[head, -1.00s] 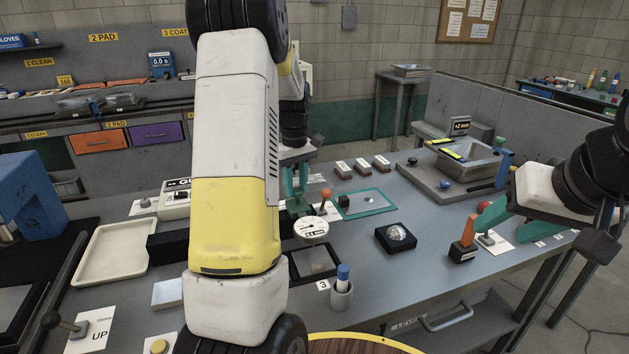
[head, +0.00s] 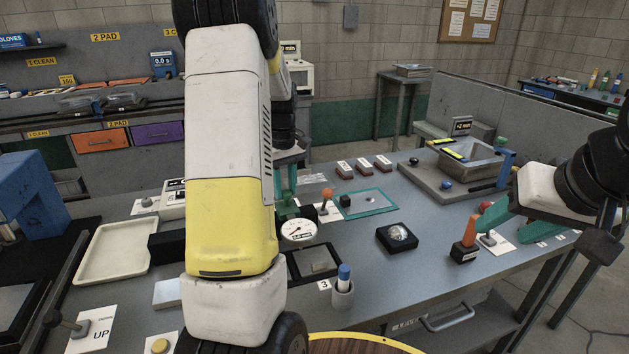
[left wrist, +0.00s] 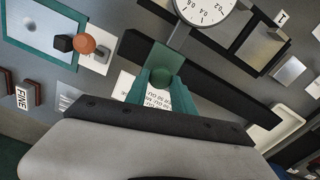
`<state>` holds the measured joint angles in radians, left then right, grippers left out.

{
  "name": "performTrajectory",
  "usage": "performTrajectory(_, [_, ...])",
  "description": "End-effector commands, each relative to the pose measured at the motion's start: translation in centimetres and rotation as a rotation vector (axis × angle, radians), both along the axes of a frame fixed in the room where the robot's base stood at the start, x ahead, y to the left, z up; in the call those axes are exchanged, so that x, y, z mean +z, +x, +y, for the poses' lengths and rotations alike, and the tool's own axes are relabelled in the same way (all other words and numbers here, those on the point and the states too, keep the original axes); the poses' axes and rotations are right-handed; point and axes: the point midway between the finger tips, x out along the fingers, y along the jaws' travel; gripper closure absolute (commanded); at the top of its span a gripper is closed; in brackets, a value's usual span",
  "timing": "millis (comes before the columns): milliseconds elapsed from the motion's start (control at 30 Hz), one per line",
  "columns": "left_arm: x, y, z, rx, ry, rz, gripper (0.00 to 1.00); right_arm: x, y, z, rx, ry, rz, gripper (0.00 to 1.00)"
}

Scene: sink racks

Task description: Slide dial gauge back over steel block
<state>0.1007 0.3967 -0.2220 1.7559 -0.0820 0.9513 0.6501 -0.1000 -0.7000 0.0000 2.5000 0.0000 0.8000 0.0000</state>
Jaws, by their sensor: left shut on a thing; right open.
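The dial gauge (head: 299,230) has a round white face and sits in front of a long black bar (left wrist: 205,82). Its face also shows cut off at the top of the left wrist view (left wrist: 208,10). My left gripper (left wrist: 158,88) has green fingers shut on a round green part of the gauge's mount, at the bar. In the head view, the left gripper (head: 287,203) is partly behind my arm. A silvery block (head: 168,293), which looks like the steel block, lies left of the gauge, and it also shows in the left wrist view (left wrist: 288,70). My right gripper (head: 493,214) is open, far right.
A cream tray (head: 84,272) is at left.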

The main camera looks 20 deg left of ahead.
Motion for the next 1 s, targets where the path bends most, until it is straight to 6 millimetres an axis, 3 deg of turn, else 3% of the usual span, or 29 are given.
performTrajectory(600, [0.1,-12.8,17.0,0.01,0.003,0.0,1.0,0.0,0.0,0.0,0.0,0.0,0.0,0.48])
performTrajectory(800, [0.1,-16.3,21.6,0.008,0.003,0.0,1.0,0.0,0.0,0.0,0.0,0.0,0.0,0.48])
performTrajectory(1000, [0.1,-18.5,24.6,0.004,0.004,0.0,1.0,0.0,0.0,0.0,0.0,0.0,0.0,0.48])
